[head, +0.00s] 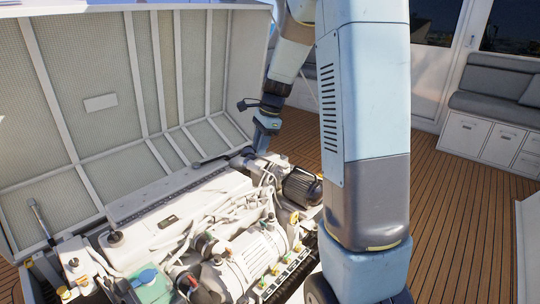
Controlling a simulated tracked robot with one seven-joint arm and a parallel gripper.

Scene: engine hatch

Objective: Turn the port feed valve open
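My gripper (260,143) is small in the head view, reaching down behind the far end of the white engine (185,205). Its fingers are partly lost against the engine parts, so I cannot tell whether they are open or touching anything. No part is clearly readable as the port feed valve. A small yellow handle (294,218) stands at the engine's right side. Several small coloured knobs (275,270) sit in a row along the near right edge of the engine. Which of these, if any, is the feed valve cannot be told.
The raised hatch lid (95,95) stands behind and left of the engine. A dark cylindrical motor (301,187) sits near my arm, which blocks the view to the right. Wooden deck (455,215) lies open at right, with a grey bench (495,105) beyond.

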